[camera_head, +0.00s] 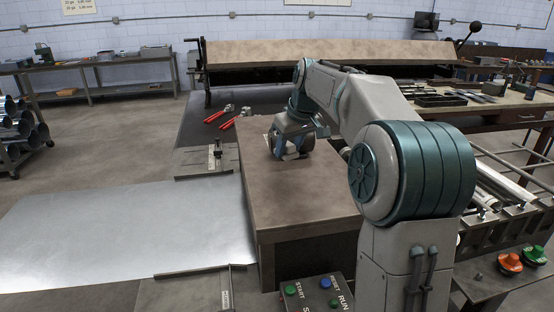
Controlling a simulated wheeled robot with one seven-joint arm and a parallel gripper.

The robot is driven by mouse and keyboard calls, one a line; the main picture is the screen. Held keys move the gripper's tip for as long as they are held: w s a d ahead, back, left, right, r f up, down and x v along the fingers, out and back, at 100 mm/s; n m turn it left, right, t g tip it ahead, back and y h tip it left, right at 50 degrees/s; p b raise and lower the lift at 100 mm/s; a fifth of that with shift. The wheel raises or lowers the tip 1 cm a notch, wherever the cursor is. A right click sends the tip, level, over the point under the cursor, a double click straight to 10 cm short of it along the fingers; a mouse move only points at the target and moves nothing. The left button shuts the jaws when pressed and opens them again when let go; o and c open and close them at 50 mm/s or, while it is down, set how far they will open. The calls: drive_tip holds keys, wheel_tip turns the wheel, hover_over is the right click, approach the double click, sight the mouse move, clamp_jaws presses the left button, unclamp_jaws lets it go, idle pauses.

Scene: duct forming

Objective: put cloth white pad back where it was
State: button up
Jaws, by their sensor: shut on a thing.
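My gripper (289,154) is low over the brown-topped block table (300,190), near its far left part. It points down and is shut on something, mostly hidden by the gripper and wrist. A small pale sliver of what looks like the cloth white pad (267,140) shows at the left side of the gripper. The rest of the pad is hidden. I cannot tell whether it touches the tabletop.
A large bright metal sheet (120,232) lies left of the block table. Red-handled snips (218,115) lie beyond it. A long brake machine (330,52) stands at the back. A button box (315,292) is in front. The tabletop's near part is clear.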

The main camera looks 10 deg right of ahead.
sight(275, 171)
drive_tip(key=w+a+f, duration=0.2)
drive_tip(key=shift+w+a+p, duration=0.2)
drive_tip(key=shift+w+p, duration=0.1)
drive_tip(key=shift+w, duration=0.05)
drive_tip(key=shift+f+p, duration=0.3)
drive_tip(key=shift+f, duration=1.8)
drive_tip(key=o, duration=0.9)
drive_tip(key=shift+f, duration=0.15)
drive_tip(key=shift+o, duration=0.2)
